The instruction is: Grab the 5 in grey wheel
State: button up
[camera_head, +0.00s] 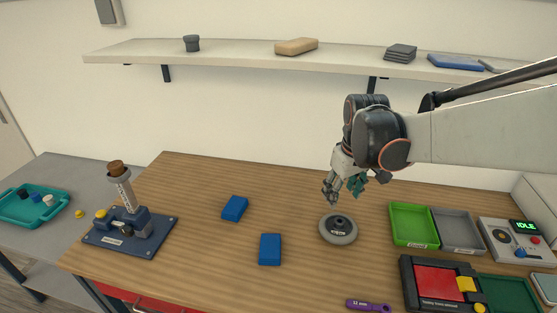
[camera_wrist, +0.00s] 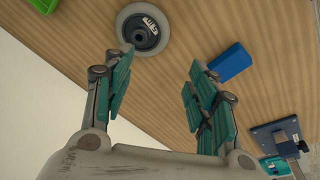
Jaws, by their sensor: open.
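The grey wheel (camera_head: 338,229) lies flat on the wooden table, right of the middle. It has a grey rim and a dark hub with a small white label too small to read. In the wrist view the wheel (camera_wrist: 143,29) is near the top edge, beyond the fingertips and left of centre. My gripper (camera_head: 343,190) hangs above and slightly behind the wheel in the head view. Its teal-padded fingers (camera_wrist: 158,78) are spread apart with nothing between them, and they do not touch the wheel.
Two blue blocks (camera_head: 235,208) (camera_head: 270,249) lie left of the wheel. A green tray (camera_head: 413,226) and a grey tray (camera_head: 457,231) stand to the right. A purple tool (camera_head: 369,305) lies at the front. A blue fixture (camera_head: 130,228) stands at left, and a shelf (camera_head: 230,52) runs along the wall.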

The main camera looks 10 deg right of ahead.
jog(key=w+d+f+n+g+p, duration=0.1)
jog(key=w+d+f+g+p, duration=0.15)
jog(key=w+d, duration=0.2)
jog(key=b, duration=0.1)
send_over(340, 219)
jog(key=s, duration=0.1)
notch_tip(340, 219, down, 10)
jog(key=f, duration=0.1)
jog(key=f+b, duration=0.1)
jog(key=f, duration=0.3)
jog(key=shift+a+f+b, duration=0.25)
jog(key=shift+b, duration=0.1)
jog(key=shift+r, duration=0.1)
grip_shut()
